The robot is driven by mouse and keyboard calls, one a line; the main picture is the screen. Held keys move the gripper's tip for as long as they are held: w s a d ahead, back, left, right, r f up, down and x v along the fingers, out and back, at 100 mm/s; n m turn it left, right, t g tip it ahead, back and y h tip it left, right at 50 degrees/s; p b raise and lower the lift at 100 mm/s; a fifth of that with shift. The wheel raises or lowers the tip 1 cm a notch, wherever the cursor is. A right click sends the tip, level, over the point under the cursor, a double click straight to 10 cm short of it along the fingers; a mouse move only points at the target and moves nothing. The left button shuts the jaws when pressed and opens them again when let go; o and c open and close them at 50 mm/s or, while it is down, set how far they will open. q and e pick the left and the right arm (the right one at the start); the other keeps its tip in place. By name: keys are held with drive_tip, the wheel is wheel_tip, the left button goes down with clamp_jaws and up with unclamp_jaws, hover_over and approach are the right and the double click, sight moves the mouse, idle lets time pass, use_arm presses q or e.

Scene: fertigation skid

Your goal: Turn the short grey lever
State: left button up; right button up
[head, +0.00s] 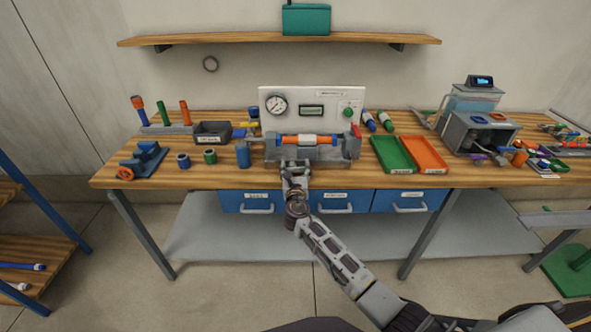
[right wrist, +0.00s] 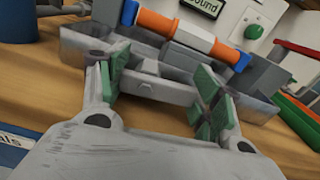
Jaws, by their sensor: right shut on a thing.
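My right gripper (head: 294,166) reaches the fixture's front left part. In the right wrist view, its green-padded fingers (right wrist: 160,80) stand either side of a short grey bar (right wrist: 158,92), which I take to be the short grey lever; the gripper is shut on it. The gripper hides the lever in the head view. My left gripper is not in view.
A panel with a gauge (head: 276,105) and green knob stands behind the fixture. A blue cup (head: 243,156) is close on the left. A green tray (head: 391,155) and an orange tray (head: 426,153) lie to the right. A red handle (head: 356,131) rises at the fixture's right end.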

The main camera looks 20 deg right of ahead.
drive_tip(key=shift+m, duration=0.4)
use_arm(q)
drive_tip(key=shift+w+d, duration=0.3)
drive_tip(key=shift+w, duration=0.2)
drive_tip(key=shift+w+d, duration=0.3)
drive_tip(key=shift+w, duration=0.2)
use_arm(e)
drive_tip(key=o, duration=1.1)
drive_tip(key=shift+c, duration=0.2)
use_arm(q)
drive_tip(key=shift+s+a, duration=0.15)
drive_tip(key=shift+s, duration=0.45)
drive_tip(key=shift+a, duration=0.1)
